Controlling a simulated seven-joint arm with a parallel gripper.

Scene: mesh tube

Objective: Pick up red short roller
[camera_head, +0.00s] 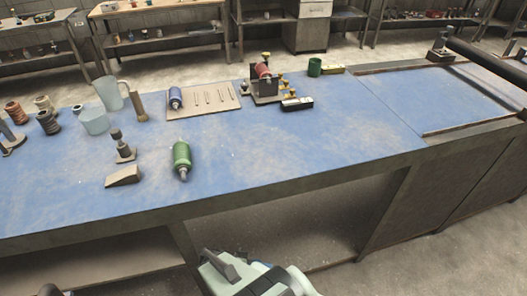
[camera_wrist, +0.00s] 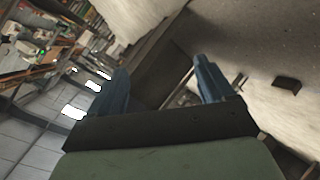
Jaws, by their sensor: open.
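The red short roller (camera_head: 263,70) sits in a dark stand (camera_head: 266,90) with yellow knobs at the back middle of the blue bench in the head view. The stand partly hides its lower side. My gripper (camera_wrist: 160,72) shows in the wrist view with its two blue-grey fingers apart and nothing between them. In the head view part of my arm is at the bottom, in front of the bench and well short of the roller. The wrist view does not show the red roller.
A blue roller (camera_head: 175,98) lies on a tan board (camera_head: 214,98) with several pins, left of the stand. A green roller (camera_head: 181,157) lies nearer the front.

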